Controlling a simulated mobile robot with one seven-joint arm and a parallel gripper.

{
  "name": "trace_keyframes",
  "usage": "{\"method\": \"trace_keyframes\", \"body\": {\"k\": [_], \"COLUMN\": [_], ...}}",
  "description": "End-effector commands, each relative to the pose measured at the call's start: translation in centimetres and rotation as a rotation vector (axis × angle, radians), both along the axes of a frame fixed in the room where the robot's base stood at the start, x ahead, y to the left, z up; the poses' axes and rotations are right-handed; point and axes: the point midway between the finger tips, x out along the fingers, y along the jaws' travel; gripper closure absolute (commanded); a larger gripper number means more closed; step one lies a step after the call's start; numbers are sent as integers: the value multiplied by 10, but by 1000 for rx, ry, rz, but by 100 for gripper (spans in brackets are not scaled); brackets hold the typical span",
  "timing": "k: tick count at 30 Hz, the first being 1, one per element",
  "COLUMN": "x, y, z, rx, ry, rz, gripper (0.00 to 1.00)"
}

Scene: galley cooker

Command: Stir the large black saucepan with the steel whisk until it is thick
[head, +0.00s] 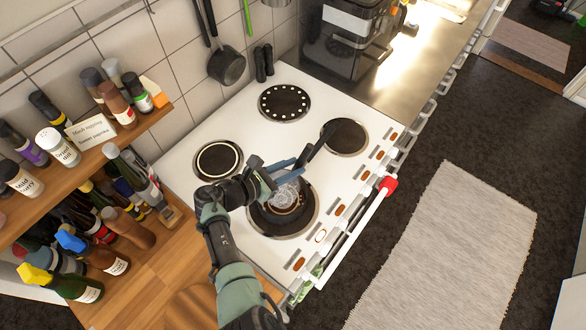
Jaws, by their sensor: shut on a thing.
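The large black saucepan (303,222) sits on the near burner of the white cooker, its round opening facing up. The wire head of the steel whisk (286,196) shows inside it, just below my gripper (284,177). My gripper is over the pan and shut on the whisk; its fingers and wrist hide the whisk's grip. A dark bar (322,141) slants up and right from the fingers; I cannot tell whether it is the pan's handle or the whisk's. The pan's contents are too small to judge.
The other burners (284,103) are bare. A red item (388,186) is at the cooker's front rail. Shelves of bottles and jars (95,140) stand close on the left. A black appliance (345,40) stands behind right.

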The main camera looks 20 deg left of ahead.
Motion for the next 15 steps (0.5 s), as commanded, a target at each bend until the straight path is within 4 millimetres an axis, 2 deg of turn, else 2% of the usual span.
{"method": "trace_keyframes", "body": {"k": [7,15], "x": [0,5], "y": [0,-6], "z": [2,23], "rx": [0,0], "ry": [0,0], "rz": [0,-1], "gripper": [100,100]}}
